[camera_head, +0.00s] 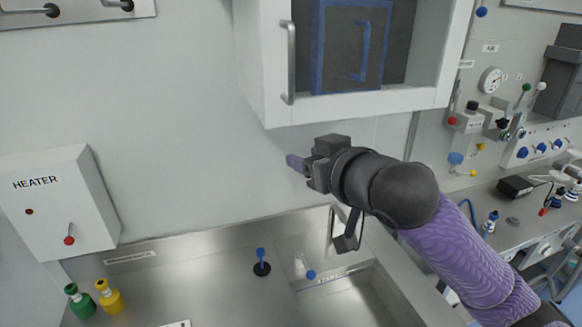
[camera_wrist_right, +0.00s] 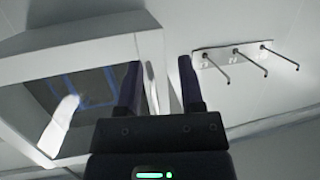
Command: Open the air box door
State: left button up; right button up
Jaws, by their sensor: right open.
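The air box is a white wall cabinet (camera_head: 350,105) at the top centre of the head view, with a grey window in its front. A grey upright bar handle (camera_head: 289,62) is on the left side of its front, and the door looks closed. My right gripper (camera_head: 294,162) is open and empty, below and near the handle's lower end. In the right wrist view the gripper (camera_wrist_right: 160,85) has its two dark fingers apart, and the handle (camera_wrist_right: 152,88) shows between them. Whether it lies between or beyond the fingertips I cannot tell. My left gripper is not in view.
A blue-framed panel with a blue handle (camera_head: 362,50) shows behind the window. A steel counter (camera_head: 200,270) with a sink and tap lies below. A HEATER box (camera_head: 60,205) is on the left wall. Hooks (camera_wrist_right: 235,52) are on the wall in the wrist view.

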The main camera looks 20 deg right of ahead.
aim_at(293, 64)
notch_tip(293, 64, up, 12)
jog(key=d+t, duration=0.2)
jog(key=t, duration=0.1)
jog(key=shift+y, duration=0.3)
jog(key=p+x, duration=0.4)
jog(key=x, duration=0.5)
jog(key=shift+f, duration=0.2)
jog(key=shift+w+f, duration=0.15)
jog(key=shift+w, duration=0.1)
grip_shut()
